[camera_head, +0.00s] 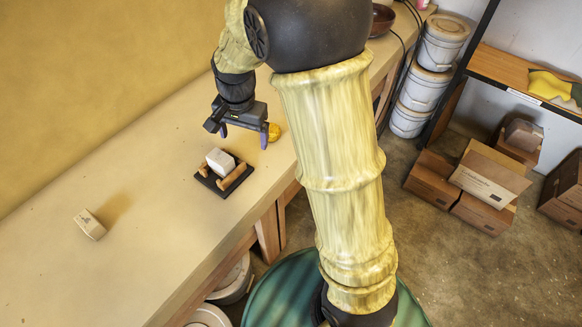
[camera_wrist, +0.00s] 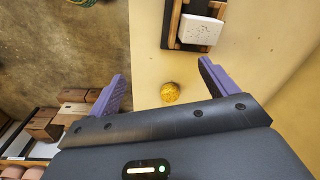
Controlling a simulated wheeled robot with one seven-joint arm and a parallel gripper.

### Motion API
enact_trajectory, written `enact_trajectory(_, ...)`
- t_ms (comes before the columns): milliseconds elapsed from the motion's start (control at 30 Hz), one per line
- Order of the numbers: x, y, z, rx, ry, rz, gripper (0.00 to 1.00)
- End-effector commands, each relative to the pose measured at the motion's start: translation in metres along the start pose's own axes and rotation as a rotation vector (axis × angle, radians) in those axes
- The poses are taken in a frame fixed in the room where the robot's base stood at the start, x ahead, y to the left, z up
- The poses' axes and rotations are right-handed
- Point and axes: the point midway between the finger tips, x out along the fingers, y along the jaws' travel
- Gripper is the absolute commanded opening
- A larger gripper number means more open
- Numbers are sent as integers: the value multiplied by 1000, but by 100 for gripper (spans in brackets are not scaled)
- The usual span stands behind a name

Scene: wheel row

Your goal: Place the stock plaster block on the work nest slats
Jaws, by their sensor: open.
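A white plaster block (camera_head: 220,162) sits on the wooden slats of a dark work nest (camera_head: 208,183) on the bench. In the wrist view this block (camera_wrist: 199,29) and part of the nest (camera_wrist: 167,28) show at the top. Another pale block (camera_head: 90,224) with small dark marks lies on the bench to the left, apart from the nest. I cannot tell which block is the stock one. My gripper (camera_head: 244,136) is open and empty, raised above the bench just behind the nest. Its two purple fingers (camera_wrist: 162,70) are spread with nothing between them.
A small yellow ball-like object (camera_head: 273,132) lies on the bench near my gripper, and in the wrist view (camera_wrist: 170,92). A brown bowl (camera_head: 382,19) stands at the bench's far end. The bench between nest and left block is clear.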

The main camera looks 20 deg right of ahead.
Motion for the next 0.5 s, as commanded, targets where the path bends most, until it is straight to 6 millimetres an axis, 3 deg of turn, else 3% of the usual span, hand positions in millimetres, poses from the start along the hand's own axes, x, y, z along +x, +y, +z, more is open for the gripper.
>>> enact_trajectory(33, -3, 23, 4, -65, 13, -12, 85)
enact_trajectory(100, -4, 50, 12, -177, 38, -26, 85)
enact_trajectory(300, -2, 120, 42, -489, 118, -37, 85)
enact_trajectory(400, 0, 140, 55, -593, 145, -32, 85)
enact_trajectory(500, 1, 147, 60, -640, 156, -28, 85)
